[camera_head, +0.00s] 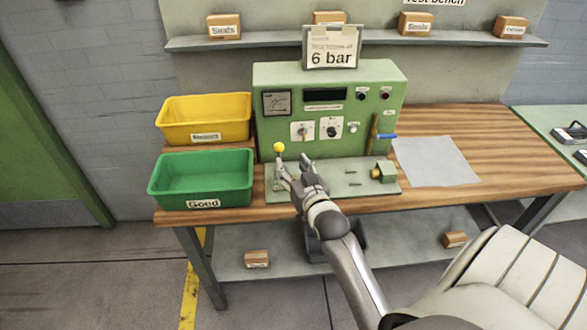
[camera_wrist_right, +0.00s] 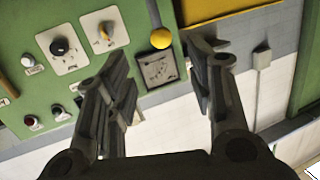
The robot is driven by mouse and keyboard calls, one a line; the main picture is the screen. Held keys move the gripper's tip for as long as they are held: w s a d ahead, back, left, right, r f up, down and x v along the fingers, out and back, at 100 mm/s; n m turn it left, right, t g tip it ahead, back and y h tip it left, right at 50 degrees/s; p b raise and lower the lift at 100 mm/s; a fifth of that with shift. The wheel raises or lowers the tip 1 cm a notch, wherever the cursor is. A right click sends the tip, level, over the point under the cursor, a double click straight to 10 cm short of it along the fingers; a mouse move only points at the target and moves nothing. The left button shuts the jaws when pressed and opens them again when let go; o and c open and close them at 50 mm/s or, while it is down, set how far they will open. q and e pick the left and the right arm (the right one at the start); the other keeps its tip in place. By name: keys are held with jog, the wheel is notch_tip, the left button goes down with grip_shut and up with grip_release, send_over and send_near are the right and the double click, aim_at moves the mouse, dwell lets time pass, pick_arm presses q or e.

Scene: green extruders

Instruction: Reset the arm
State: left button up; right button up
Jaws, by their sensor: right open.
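My right gripper (camera_head: 293,166) is open in front of the green test machine (camera_head: 330,85), low over its base plate. A yellow ball knob (camera_head: 279,147) on a thin lever stands just beyond its fingertips. In the right wrist view the open fingers (camera_wrist_right: 165,75) spread wide, and the yellow knob (camera_wrist_right: 161,38) shows between and beyond them. The fingers look empty; I cannot tell whether either one touches the lever. My left gripper is not in view.
A yellow bin (camera_head: 205,118) and a green bin (camera_head: 202,178) labelled "Good" stand left of the machine. A paper sheet (camera_head: 436,161) lies on the wooden bench (camera_head: 500,150), whose right part is mostly clear.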

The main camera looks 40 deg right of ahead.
dwell(0.6)
jog(key=s+a+f+n+g+y+b, duration=0.1)
jog(key=s+a+f+g, duration=0.2)
jog(key=f, duration=0.9)
jog(key=s+a+f+n+g+y+b, duration=0.15)
jog(key=s+a+f, duration=0.25)
jog(key=f, duration=0.7)
jog(key=s+a+f+n+g+y, duration=0.1)
jog(key=s+a+f+g, duration=0.2)
jog(key=f, duration=0.9)
jog(key=s+a+f+n+g+y, duration=0.1)
jog(key=s+a+f+g, duration=0.2)
jog(key=s+f, duration=1.05)
pick_arm(q)
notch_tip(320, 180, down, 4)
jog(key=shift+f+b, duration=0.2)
jog(key=shift+b, duration=0.75)
pick_arm(e)
jog(key=s+f+n+g, duration=0.1)
jog(key=s+f, duration=0.3)
jog(key=s, duration=0.7)
jog(key=s+a+f+n+g, duration=0.1)
jog(key=s+f+g, duration=0.2)
jog(key=s, duration=0.9)
notch_tip(320, 180, down, 2)
jog(key=shift+s+f, duration=0.1)
jog(key=shift+s, duration=0.05)
jog(key=shift+a+g, duration=0.1)
jog(key=shift+g, duration=0.15)
